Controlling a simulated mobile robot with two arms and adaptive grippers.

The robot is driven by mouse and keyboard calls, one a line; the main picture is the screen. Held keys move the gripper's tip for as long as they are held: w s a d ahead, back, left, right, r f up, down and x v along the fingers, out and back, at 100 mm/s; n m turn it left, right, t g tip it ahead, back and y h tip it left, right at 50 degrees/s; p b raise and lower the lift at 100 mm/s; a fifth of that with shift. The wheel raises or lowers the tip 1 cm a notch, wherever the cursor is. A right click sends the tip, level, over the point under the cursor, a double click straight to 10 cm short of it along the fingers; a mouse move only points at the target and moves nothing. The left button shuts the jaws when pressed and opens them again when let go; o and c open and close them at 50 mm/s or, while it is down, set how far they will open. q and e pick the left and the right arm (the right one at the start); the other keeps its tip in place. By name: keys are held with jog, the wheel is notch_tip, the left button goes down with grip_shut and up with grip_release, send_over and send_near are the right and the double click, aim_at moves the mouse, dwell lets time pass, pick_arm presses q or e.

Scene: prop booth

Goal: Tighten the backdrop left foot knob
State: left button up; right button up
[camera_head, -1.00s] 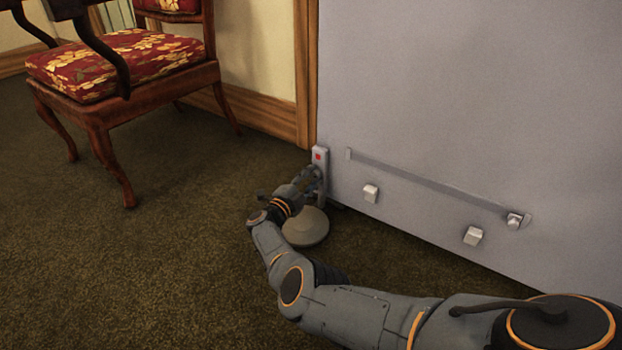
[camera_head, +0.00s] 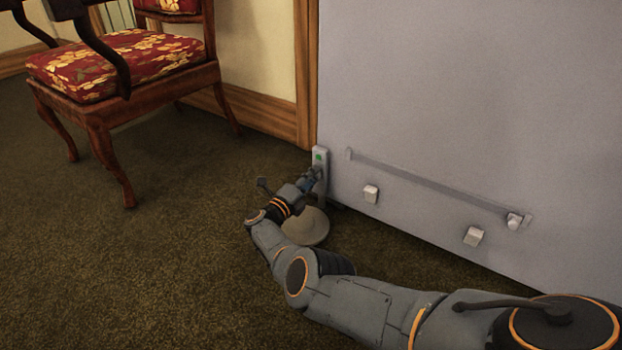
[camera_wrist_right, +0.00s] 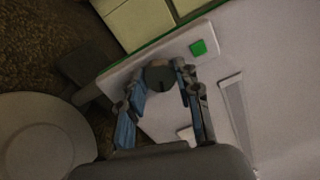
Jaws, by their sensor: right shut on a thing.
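The grey backdrop panel (camera_head: 470,90) stands upright on the right in the head view. At its lower left corner is a pale bracket (camera_head: 320,156) with a small green indicator, which also shows in the right wrist view (camera_wrist_right: 198,48). The round foot (camera_head: 307,228) rests on the carpet below it. My right gripper (camera_head: 316,178) is at the bracket. In the right wrist view its fingers (camera_wrist_right: 167,85) are shut around the dark round foot knob (camera_wrist_right: 160,77). In the head view the gripper hides the knob. My left gripper is not in view.
A red-cushioned wooden chair (camera_head: 120,75) stands at the upper left. Wood trim (camera_head: 260,115) runs along the wall behind. Carpet on the left is clear.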

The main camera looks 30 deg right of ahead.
dwell(0.4)
jog(key=o, duration=1.2)
jog(key=shift+c, duration=0.2)
jog(key=shift+r, duration=5.05)
